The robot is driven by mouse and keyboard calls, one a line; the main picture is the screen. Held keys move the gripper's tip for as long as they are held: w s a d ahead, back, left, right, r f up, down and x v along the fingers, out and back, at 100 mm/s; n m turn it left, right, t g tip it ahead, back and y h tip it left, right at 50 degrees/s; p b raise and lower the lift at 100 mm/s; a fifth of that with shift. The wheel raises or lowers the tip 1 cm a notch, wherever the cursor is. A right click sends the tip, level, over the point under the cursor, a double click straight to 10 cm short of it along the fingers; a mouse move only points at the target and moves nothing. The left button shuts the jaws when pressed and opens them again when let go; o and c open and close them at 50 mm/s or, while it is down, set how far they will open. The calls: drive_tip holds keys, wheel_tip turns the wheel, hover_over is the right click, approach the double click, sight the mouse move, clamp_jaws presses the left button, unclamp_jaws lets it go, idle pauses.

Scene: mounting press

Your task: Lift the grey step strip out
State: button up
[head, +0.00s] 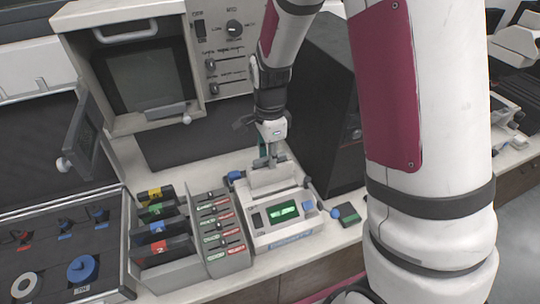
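A small white press (285,238) with a green lit display stands on the bench in the middle of the head view. A pale grey upright block (272,179) sits at its back. My gripper (265,160) points down right over this block, with its fingertips at the block's top. A small grey piece shows at the fingertips. I cannot tell if it is the grey step strip or part of the fingers, nor whether the fingers are closed on it. A bit of green shows behind the fingers.
A rack of coloured cartridges (165,247) and a panel of labelled slots (222,232) stand left of the press. A small dark box with a blue knob (346,213) lies to its right. A monitor unit (145,75) and black case (320,115) stand behind.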

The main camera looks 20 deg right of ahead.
clamp_jaws()
drive_tip(key=shift+r, duration=0.1)
